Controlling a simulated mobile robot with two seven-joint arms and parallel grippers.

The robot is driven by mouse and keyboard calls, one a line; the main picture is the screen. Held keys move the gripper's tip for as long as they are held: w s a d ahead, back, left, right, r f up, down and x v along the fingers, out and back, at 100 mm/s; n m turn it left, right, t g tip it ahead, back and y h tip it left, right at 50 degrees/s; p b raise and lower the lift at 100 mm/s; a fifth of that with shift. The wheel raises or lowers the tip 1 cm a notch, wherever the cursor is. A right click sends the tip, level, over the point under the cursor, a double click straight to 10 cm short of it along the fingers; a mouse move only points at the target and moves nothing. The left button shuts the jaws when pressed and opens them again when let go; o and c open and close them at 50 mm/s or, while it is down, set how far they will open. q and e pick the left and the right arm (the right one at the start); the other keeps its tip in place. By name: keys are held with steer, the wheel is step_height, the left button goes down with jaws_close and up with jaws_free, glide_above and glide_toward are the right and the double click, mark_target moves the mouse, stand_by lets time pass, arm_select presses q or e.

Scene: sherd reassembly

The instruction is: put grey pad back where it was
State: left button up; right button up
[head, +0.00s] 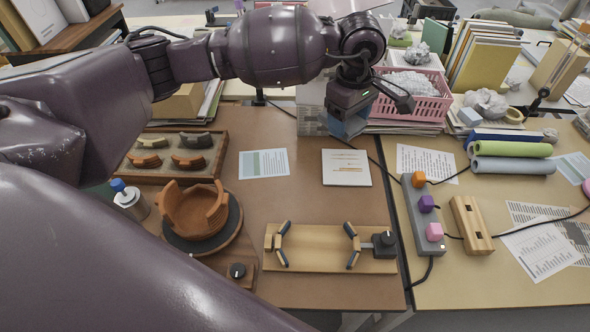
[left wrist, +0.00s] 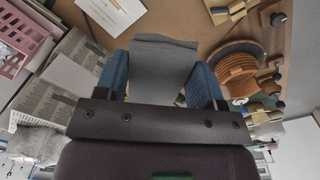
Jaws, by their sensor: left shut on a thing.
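My left gripper (head: 346,124) is up at the back middle of the brown table in the head view, in front of a grey patterned stack. In the left wrist view its two blue fingers are shut on the grey pad (left wrist: 163,65), a flat sheet with a slightly wavy far edge, held between them. In the head view the pad cannot be told apart from the blue fingers. My right gripper is not in view.
A partly built terracotta bowl (head: 195,210) sits on a dark round stand. A sherd tray (head: 215,172), a wooden clamp board (head: 325,240) and a white card (head: 346,167) lie nearby. A pink basket (head: 425,108) stands at the back. Brown table around the papers is bare.

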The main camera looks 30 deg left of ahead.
arm_select(q)
steer(key=w+a+f+n+b, duration=0.4)
steer(key=a+n, duration=0.3)
steer(key=n, duration=0.4)
steer(key=n+b, duration=0.4)
steer(key=n, duration=2.1)
glide_above(291, 163)
step_height(291, 163, down, 6)
steer(key=shift+n, duration=0.3)
step_height(291, 163, down, 14)
steer(key=b, duration=0.2)
steer(key=shift+s+r+b, duration=0.1)
steer(key=shift+r+b, duration=0.15)
steer(key=shift+b, duration=0.05)
steer(key=shift+d+f, duration=0.1)
steer(key=shift+f, duration=0.45)
step_height(291, 163, down, 5)
steer(key=shift+b, duration=0.75)
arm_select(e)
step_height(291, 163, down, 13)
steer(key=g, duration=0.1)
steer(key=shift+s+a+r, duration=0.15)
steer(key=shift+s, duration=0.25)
arm_select(q)
steer(key=shift+r, duration=0.1)
